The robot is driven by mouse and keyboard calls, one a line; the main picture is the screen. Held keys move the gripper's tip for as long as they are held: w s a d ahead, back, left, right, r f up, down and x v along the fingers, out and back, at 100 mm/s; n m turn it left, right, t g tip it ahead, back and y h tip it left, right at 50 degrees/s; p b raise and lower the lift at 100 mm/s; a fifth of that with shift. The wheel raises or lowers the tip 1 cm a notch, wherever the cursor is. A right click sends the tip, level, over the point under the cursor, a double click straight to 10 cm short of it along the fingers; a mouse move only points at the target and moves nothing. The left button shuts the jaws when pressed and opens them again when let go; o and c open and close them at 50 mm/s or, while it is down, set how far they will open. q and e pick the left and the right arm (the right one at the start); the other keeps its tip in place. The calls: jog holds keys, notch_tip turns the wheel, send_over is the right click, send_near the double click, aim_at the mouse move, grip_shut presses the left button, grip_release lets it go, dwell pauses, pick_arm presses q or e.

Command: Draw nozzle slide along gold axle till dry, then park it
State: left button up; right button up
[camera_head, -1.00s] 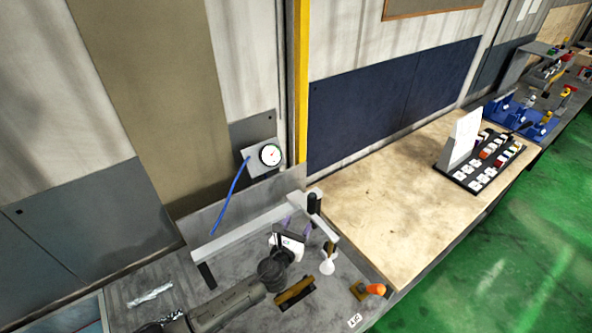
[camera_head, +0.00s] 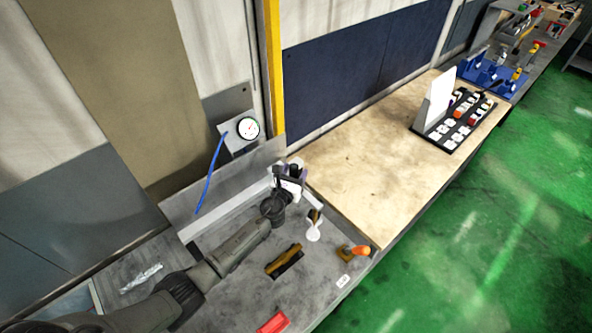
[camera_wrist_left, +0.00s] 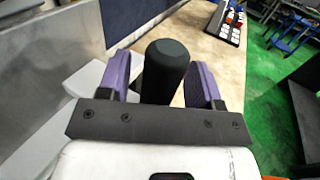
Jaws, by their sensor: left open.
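My left gripper (camera_head: 289,181) is at the far right end of the white rail, in the head view. Its purple fingers are open on either side of a black knob (camera_wrist_left: 166,68), seen in the left wrist view. Gaps show between knob and fingers, so it does not look gripped. The knob seems to belong to the nozzle slide, largely hidden by my gripper. A white nozzle-like part (camera_head: 313,230) hangs on the near side. The gold axle (camera_head: 284,260) lies over a dark slot in the grey bed, nearer than the gripper. My right gripper is not in view.
A round gauge (camera_head: 248,128) with a blue hose (camera_head: 209,173) is on the back panel. An orange-handled lever (camera_head: 357,252) and a red block (camera_head: 273,323) are near the front edge. The wooden bench (camera_head: 370,170) to the right is mostly clear.

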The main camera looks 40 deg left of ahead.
pick_arm(q)
jog(key=shift+x, duration=0.8)
jog(key=shift+c, duration=0.2)
grip_shut()
